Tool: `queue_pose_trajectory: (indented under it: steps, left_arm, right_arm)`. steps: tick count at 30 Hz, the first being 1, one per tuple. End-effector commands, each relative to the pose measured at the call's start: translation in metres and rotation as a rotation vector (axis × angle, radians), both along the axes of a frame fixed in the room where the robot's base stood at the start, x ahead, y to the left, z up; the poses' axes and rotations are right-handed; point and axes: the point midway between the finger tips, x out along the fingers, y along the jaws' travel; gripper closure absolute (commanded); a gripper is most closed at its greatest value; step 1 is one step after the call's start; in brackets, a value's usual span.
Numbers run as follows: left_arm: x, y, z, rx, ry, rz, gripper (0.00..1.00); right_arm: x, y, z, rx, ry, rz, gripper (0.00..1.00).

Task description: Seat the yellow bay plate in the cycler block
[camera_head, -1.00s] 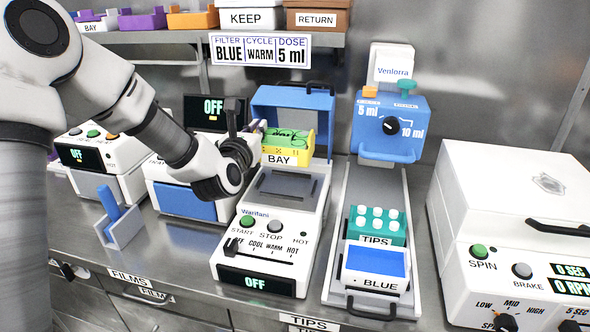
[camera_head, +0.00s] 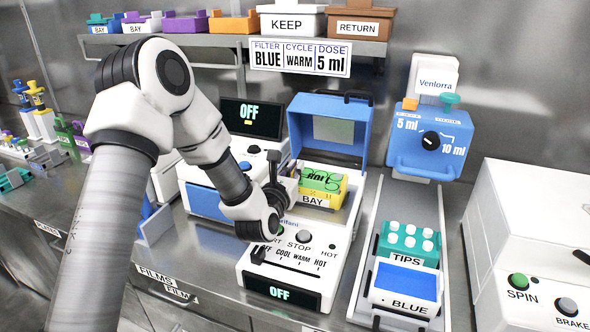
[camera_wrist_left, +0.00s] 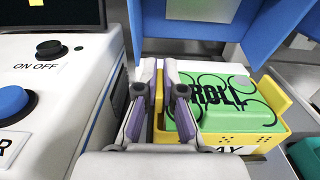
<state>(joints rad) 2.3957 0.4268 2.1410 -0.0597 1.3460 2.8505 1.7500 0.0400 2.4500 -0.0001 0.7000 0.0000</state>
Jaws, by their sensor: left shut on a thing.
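The yellow bay plate (camera_head: 318,198) has a green, marked top and a BAY label. It is level over the block area of the white Warifani cycler (camera_head: 318,237), whose blue lid (camera_head: 303,124) stands open behind it. The plate covers the dark block, and I cannot tell if it is fully down or slightly above it. My left gripper (camera_head: 287,181) is shut on the plate's left end. In the left wrist view my left gripper (camera_wrist_left: 160,88) pinches the yellow end wall, and the green top (camera_wrist_left: 228,103) reads ROLL. My right gripper is out of view.
A white device with an OFF screen (camera_head: 251,118) stands close on the left. A blue dosing unit (camera_head: 430,143) and a teal TIPS rack (camera_head: 409,243) stand right. A white spin machine (camera_head: 530,235) is at far right. The shelf above holds KEEP and RETURN bins.

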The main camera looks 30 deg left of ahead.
Motion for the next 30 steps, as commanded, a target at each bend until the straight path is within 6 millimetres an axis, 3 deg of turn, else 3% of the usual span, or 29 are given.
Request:
queue_pose_trajectory:
  steps: [2,5,17,20,28,30]
  left_arm:
    - [0.000,0.000,-0.003,0.000,-0.001,0.000,1.00]
    - [0.000,0.000,-0.002,0.000,0.000,0.000,0.69]
    - [-0.002,0.000,0.001,-0.001,0.001,0.000,0.69]
    - [-0.019,-0.004,-0.002,-0.004,0.003,0.000,0.69]
    - [-0.093,-0.022,-0.002,-0.005,0.003,0.000,0.69]
    - [-0.095,-0.023,0.011,0.004,0.009,0.002,0.69]
  right_arm:
    - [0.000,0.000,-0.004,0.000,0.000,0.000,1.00]
    - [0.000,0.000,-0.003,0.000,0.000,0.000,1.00]
    - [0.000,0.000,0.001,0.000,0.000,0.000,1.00]
    - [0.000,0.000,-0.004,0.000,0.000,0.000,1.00]
    - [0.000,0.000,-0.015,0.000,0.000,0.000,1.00]
    - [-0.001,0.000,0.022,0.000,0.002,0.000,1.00]
